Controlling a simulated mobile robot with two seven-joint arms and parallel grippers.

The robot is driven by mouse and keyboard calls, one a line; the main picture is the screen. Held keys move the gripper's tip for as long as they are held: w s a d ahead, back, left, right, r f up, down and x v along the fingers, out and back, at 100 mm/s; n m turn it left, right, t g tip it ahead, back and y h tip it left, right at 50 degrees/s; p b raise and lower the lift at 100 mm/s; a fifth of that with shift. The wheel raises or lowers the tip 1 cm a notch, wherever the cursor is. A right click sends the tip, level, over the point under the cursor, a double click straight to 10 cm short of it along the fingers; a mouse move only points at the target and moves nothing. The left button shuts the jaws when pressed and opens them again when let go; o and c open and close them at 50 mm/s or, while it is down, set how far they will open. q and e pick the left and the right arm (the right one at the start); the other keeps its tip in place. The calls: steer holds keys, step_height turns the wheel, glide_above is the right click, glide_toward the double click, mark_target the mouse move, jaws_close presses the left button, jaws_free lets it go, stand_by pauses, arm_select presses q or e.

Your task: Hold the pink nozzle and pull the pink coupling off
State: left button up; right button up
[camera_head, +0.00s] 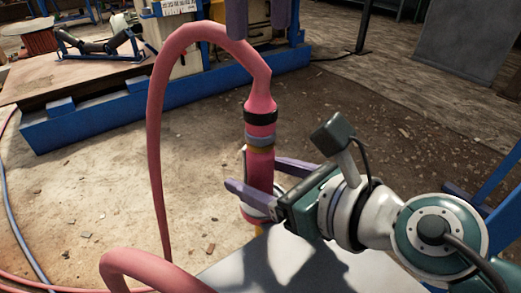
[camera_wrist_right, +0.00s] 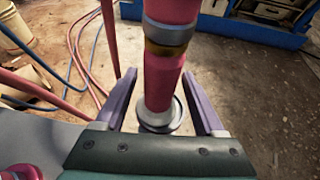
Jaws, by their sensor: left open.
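The pink nozzle (camera_head: 260,172) stands upright on a white round base, and it also shows in the right wrist view (camera_wrist_right: 160,85). The pink coupling (camera_head: 261,103) with a black band sits on top of it, joined to the pink hose. A grey ring and a gold ring lie between them. My right gripper (camera_head: 258,178) is open, with its purple fingers on either side of the nozzle; the right wrist view shows gaps on both sides.
The pink hose (camera_head: 156,120) arches up and left from the coupling. A grey surface (camera_head: 235,270) lies below the nozzle. A blue frame (camera_head: 90,125) with machinery stands behind on the left. The dirt floor (camera_head: 90,195) around is mostly clear, with small debris.

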mark_target(260, 90)
jaws_close()
stand_by(0.3)
arm_select(q)
steer(key=shift+o, duration=1.3)
steer(key=shift+r+n, duration=0.1)
steer(key=shift+n, duration=0.2)
steer(key=shift+o, duration=0.3)
steer(key=n, duration=0.3)
steer(key=shift+r, duration=0.25)
steer(key=shift+f+n, duration=0.3)
steer(key=shift+f, duration=4.2)
steer(key=shift+c, duration=0.2)
steer(key=c, duration=1)
